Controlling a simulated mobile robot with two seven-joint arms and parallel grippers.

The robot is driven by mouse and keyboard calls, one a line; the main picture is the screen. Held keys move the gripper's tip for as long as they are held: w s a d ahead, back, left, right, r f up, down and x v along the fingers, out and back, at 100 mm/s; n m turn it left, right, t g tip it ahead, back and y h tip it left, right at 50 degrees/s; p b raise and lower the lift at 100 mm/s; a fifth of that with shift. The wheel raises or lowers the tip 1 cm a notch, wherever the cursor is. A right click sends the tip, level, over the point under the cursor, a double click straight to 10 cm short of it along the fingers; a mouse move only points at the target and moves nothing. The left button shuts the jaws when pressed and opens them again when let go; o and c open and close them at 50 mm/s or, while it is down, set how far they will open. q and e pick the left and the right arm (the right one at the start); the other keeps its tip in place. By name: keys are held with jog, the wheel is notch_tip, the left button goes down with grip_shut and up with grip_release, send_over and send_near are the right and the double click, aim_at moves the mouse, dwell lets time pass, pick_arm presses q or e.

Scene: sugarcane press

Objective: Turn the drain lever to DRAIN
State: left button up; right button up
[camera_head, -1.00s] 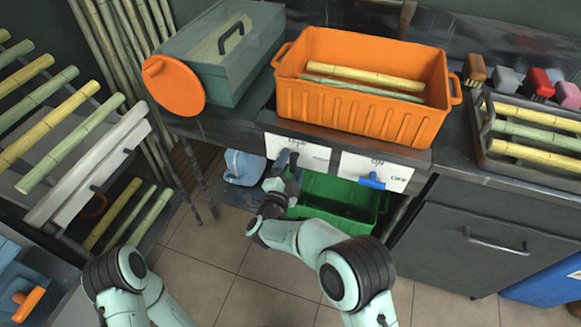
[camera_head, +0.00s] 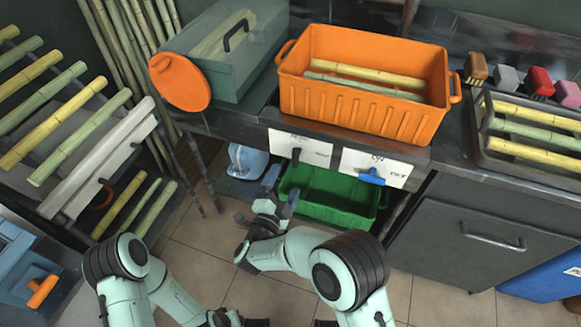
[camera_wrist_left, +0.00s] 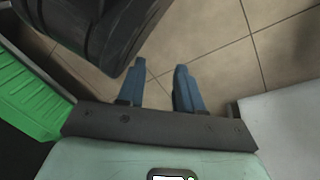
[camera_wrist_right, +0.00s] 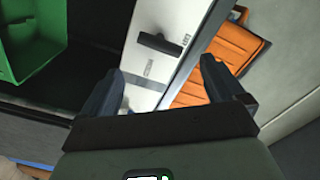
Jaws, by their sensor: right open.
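A short black lever (camera_head: 295,156) sits on the left white label plate (camera_head: 318,152) on the counter's front edge and points down in the head view. The plate's lettering is too small to read surely. In the right wrist view the black lever (camera_wrist_right: 160,45) lies beyond and between the fingertips, not touched. My right gripper (camera_head: 281,188) is open and empty, below and a little left of the lever; it also shows in the right wrist view (camera_wrist_right: 160,68). My left gripper (camera_wrist_left: 161,65) is open and empty above the floor.
A blue lever (camera_head: 372,177) is on the neighbouring ON/OFF plate. A green crate (camera_head: 335,213) stands below the counter. An orange crate (camera_head: 365,117) with canes stands on top. Cane racks (camera_head: 85,175) are at left. Floor in front is free.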

pick_arm(q)
jog(key=shift+w+d+r+t+p, duration=0.15)
jog(key=shift+w+r+t+p, duration=0.15)
jog(key=shift+w+r, duration=0.5)
pick_arm(e)
jog(key=v, duration=0.4)
jog(key=shift+s, duration=0.2)
